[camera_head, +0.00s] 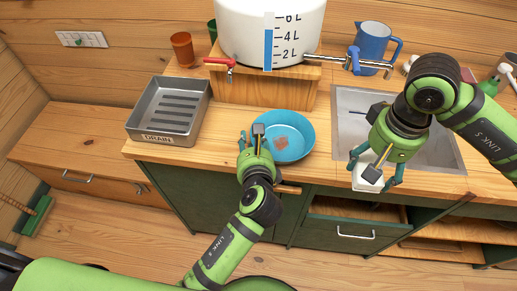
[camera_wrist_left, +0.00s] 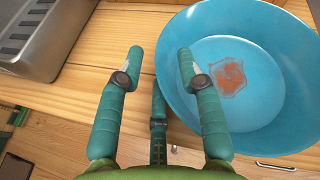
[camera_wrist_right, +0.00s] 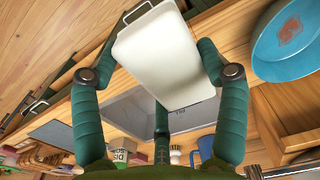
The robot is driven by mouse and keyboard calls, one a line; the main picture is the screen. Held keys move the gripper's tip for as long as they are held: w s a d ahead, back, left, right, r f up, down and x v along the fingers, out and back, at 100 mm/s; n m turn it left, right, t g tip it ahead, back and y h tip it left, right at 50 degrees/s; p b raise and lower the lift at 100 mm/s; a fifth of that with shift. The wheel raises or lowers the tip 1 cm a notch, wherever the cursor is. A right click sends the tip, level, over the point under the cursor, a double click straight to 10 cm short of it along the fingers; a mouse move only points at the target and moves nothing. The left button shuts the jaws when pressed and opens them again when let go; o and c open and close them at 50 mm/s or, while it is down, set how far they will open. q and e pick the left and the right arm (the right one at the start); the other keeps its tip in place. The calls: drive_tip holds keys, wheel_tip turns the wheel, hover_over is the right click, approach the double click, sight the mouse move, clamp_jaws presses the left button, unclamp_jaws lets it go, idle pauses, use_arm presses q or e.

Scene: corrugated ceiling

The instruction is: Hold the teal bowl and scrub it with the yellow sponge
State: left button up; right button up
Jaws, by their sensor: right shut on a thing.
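The teal bowl (camera_head: 298,128) stands on the counter, upright, with a reddish-brown stain (camera_head: 281,142) inside. My left gripper (camera_head: 257,137) is at its left rim. In the left wrist view the bowl (camera_wrist_left: 288,110) fills the right side. The left gripper's fingers (camera_wrist_left: 158,65) are apart, one outside the rim and one over the inside; contact is not clear. My right gripper (camera_head: 372,174) is in front of the sink, shut on a pale off-white block (camera_wrist_right: 158,58), probably the sponge. No yellow shows on it. In the right wrist view it lies between the fingers.
A metal drain tray (camera_head: 144,128) stands left of the bowl. Behind is a white water pot (camera_head: 240,30) on a wooden stand (camera_head: 235,90) with taps. The sink (camera_head: 440,152) is to the right, a blue pitcher (camera_head: 372,45) behind it. A drawer (camera_head: 345,232) stands open below the counter.

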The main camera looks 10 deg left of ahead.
sight(284, 146)
use_arm(q)
drive_tip(key=shift+w+a+f, duration=0.1)
drive_tip(key=shift+w+f, duration=0.05)
drive_tip(key=shift+w, duration=0.25)
drive_tip(key=shift+c, duration=0.4)
clamp_jaws()
use_arm(e)
drive_tip(key=w+a+f+m, duration=0.1)
drive_tip(key=w+a+m, duration=0.45)
drive_tip(key=a, duration=0.35)
drive_tip(key=w+a+f+m, duration=0.1)
drive_tip(key=w+a+m, duration=0.4)
drive_tip(key=a, duration=0.4)
drive_tip(key=shift+n, duration=0.75)
drive_tip(key=shift+w+f, duration=0.25)
drive_tip(key=shift+f, duration=1)
drive_tip(key=shift+w+f, duration=0.2)
drive_tip(key=shift+f, duration=1)
drive_tip(key=shift+w+f, duration=0.25)
drive_tip(key=shift+f, duration=1)
